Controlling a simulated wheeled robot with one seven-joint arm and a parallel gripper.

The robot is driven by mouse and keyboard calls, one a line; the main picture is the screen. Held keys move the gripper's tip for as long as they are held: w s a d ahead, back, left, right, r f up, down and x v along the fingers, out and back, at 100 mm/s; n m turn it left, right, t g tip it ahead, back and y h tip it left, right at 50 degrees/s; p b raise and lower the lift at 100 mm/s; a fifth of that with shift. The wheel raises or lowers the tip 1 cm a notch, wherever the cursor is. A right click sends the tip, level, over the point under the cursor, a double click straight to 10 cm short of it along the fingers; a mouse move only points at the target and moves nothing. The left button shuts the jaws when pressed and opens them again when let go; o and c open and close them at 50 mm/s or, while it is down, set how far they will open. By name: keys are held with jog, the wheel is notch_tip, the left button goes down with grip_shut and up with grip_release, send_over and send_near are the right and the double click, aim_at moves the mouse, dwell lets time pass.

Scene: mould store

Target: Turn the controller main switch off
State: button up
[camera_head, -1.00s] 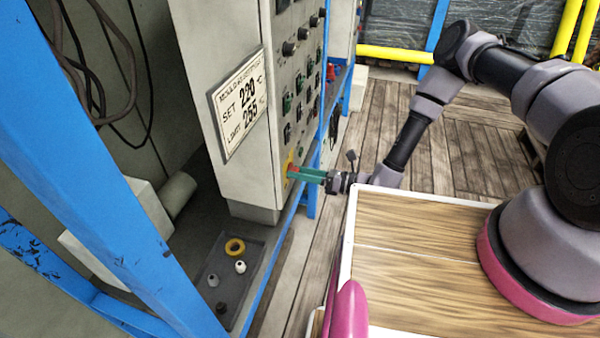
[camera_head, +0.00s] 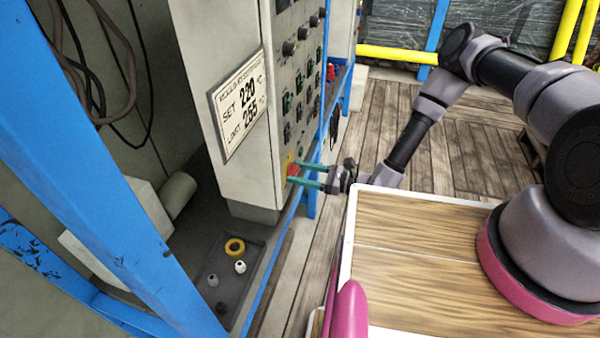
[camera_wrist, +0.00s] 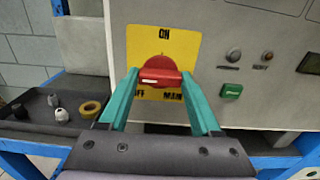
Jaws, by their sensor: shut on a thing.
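The main switch (camera_wrist: 163,62) is a red rotary knob on a yellow plate (camera_wrist: 190,50), marked ON at the top, OFF at lower left and MAIN at lower right. Its red grip bar lies level across the plate in the wrist view. My gripper (camera_wrist: 160,80) has two teal fingers, one at each end of the bar, shut on it. In the head view my gripper (camera_head: 292,174) reaches the cabinet's lower front edge from the right. The fingers and the wrist mount partly cover the OFF and MAIN lettering.
The grey controller cabinet (camera_head: 245,185) carries several other knobs and buttons, including a green button (camera_wrist: 231,91) right of the switch. A tray (camera_head: 226,310) with a yellow ring and small parts lies below left. A blue post (camera_head: 95,170) stands at left.

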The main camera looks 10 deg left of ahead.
jog(key=shift+d+f, duration=0.1)
jog(key=o, duration=1.4)
jog(key=d, duration=0.7)
jog(key=s+d, duration=0.1)
jog(key=d, duration=0.2)
jog(key=shift+d, duration=0.35)
jog(key=shift+w, duration=0.1)
